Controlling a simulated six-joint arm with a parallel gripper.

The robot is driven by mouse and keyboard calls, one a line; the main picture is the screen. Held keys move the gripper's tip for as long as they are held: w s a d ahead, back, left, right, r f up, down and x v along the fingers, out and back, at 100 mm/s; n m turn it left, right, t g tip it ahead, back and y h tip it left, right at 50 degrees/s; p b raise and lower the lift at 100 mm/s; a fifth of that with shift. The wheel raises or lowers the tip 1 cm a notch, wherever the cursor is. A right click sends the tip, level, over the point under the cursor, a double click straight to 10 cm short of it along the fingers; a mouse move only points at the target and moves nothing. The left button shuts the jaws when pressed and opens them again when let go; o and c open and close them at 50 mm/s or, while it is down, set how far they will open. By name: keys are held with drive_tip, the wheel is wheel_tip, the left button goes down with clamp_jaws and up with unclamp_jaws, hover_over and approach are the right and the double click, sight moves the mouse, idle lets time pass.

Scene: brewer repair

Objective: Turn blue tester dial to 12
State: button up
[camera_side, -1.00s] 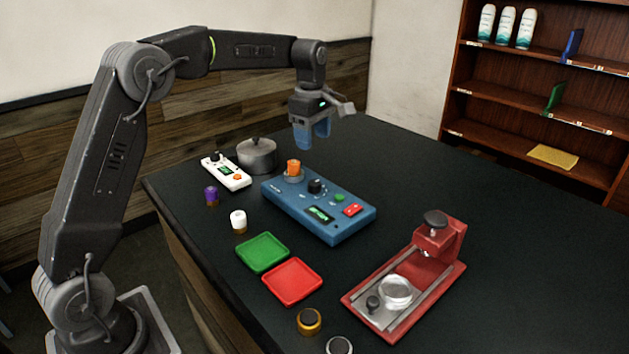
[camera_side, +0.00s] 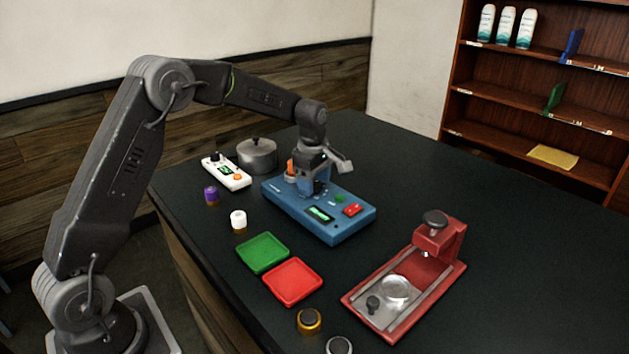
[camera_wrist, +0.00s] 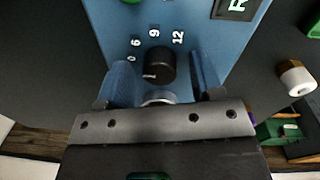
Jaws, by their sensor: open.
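The blue tester (camera_side: 335,222) sits on the dark table, with a lit green display (camera_side: 320,214), a green button and a red switch. Its black dial (camera_wrist: 160,67) shows in the wrist view beside the printed marks 0, 6, 9 and 12. The dial's pale pointer line is on its left side, towards the 0 mark. My gripper (camera_wrist: 160,83) is open, with one blue finger on each side of the dial and a gap showing on both sides. In the side view my gripper (camera_side: 312,190) is low over the tester and mostly hides the dial.
An orange-capped part (camera_side: 290,167) stands in the tester's socket, close behind my gripper. A white meter (camera_side: 227,173) and a grey pot (camera_side: 258,155) stand to the left. Green (camera_side: 262,252) and red (camera_side: 293,281) trays and a red press (camera_side: 410,275) are nearer the camera.

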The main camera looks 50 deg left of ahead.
drive_tip(key=c, duration=0.9)
